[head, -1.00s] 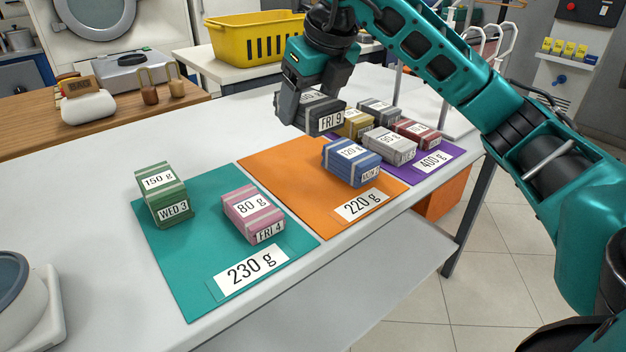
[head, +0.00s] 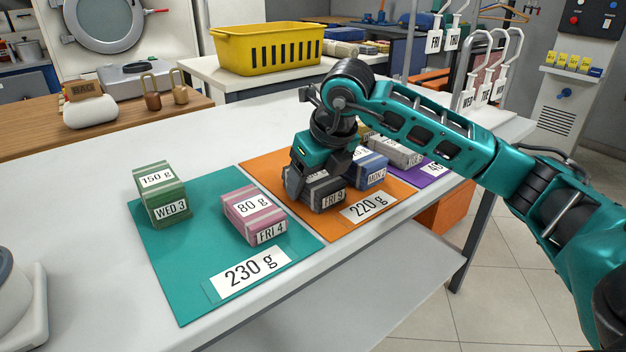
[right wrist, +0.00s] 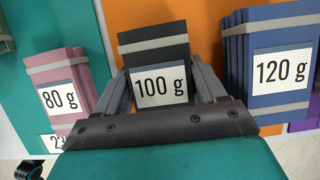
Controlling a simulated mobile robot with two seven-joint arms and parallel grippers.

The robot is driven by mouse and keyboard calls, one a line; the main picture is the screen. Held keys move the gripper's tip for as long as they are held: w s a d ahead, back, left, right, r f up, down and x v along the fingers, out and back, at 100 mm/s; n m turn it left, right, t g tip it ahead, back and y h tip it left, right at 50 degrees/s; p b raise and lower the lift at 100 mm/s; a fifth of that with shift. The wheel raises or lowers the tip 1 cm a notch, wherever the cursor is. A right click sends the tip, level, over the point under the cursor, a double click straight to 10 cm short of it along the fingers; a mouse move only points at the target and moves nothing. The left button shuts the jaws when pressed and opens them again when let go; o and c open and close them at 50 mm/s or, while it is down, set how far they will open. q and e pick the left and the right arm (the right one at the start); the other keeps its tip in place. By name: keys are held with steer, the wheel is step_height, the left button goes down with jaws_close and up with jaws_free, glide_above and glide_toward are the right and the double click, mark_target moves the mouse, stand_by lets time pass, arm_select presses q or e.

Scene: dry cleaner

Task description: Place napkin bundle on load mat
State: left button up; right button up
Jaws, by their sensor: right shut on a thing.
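My right gripper (head: 312,180) is shut on a dark grey bundle (head: 325,198) tagged FRI 9. In the right wrist view the same bundle (right wrist: 152,50) reads 100 g and sits between the fingers. It is low over or on the orange mat (head: 262,168), labelled 220 g; I cannot tell whether it touches. The blue bundle (head: 372,170), 120 g in the right wrist view (right wrist: 268,65), stands just right of it on the orange mat. The teal mat (head: 190,285), labelled 230 g, carries a green 150 g bundle (head: 160,190) and a pink 80 g bundle (head: 252,210). My left gripper is not in view.
A purple mat (head: 432,168) at the right holds bundles, partly hidden by my right arm. A yellow basket (head: 268,48) stands on a table behind.

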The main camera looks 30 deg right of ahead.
steer(key=shift+f, duration=0.2)
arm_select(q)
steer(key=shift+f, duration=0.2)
arm_select(e)
steer(key=o, duration=1.1)
steer(key=shift+r, duration=0.1)
steer(key=shift+r, duration=0.2)
steer(key=p+v, duration=0.2)
steer(key=v, duration=0.8)
steer(key=shift+r+p, duration=0.35)
steer(key=shift+p, duration=0.05)
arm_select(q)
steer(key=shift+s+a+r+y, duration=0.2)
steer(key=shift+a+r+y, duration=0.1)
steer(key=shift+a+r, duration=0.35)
arm_select(e)
steer(key=shift+s+r, duration=0.35)
steer(key=shift+r, duration=0.2)
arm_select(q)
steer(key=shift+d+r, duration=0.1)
